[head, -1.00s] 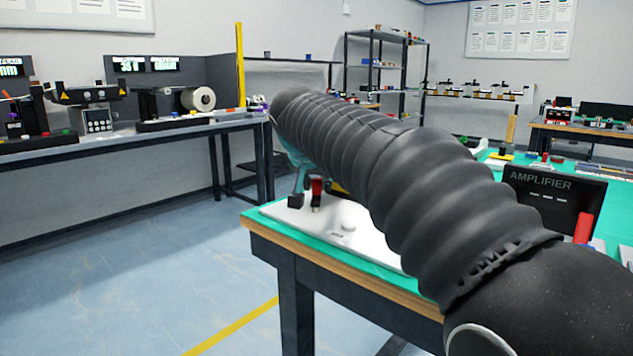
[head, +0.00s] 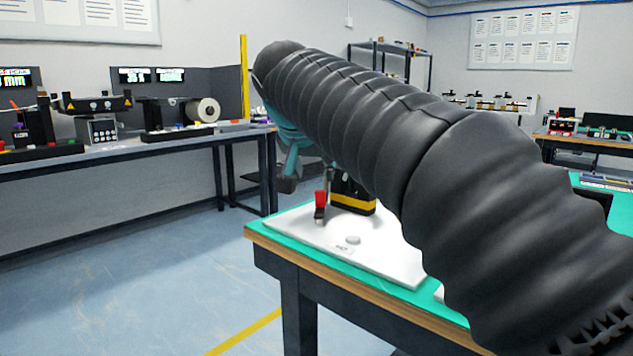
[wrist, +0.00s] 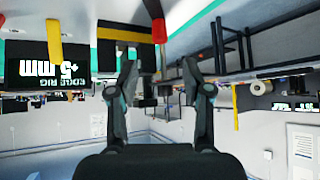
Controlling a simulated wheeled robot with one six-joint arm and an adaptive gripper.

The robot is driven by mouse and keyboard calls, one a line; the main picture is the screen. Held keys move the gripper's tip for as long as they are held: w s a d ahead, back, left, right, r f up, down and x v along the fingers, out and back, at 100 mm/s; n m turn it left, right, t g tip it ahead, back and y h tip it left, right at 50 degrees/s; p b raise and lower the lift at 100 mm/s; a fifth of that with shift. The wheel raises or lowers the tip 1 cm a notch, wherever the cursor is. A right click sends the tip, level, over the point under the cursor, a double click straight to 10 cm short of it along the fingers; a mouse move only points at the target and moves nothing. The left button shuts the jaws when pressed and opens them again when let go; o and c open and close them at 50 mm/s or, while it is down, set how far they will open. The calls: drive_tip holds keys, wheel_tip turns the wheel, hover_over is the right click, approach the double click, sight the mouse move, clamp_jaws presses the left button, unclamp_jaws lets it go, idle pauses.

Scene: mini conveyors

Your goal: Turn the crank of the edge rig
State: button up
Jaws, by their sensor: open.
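The edge rig stands on a white base plate (head: 345,262) at the near corner of the green-topped table. Its dark body with a yellow band (head: 353,204) is partly hidden behind my arm. A red handle (head: 320,200), apparently the crank's, stands upright in front of that body. My gripper (head: 287,182) is up and to the left of the red handle, apart from it and mostly hidden by my arm. In the upside-down wrist view my gripper (wrist: 160,75) is open and empty. The red handle (wrist: 158,30) shows beyond the fingertips, near the gap's centre line.
A black display (wrist: 60,72) reading "EDGE RIG +5 mm" shows in the wrist view. A small pale disc (head: 353,240) sits on the plate. A long bench (head: 130,155) with equipment runs along the left wall. Blue floor between is clear.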

drive_tip(key=shift+v, duration=0.95)
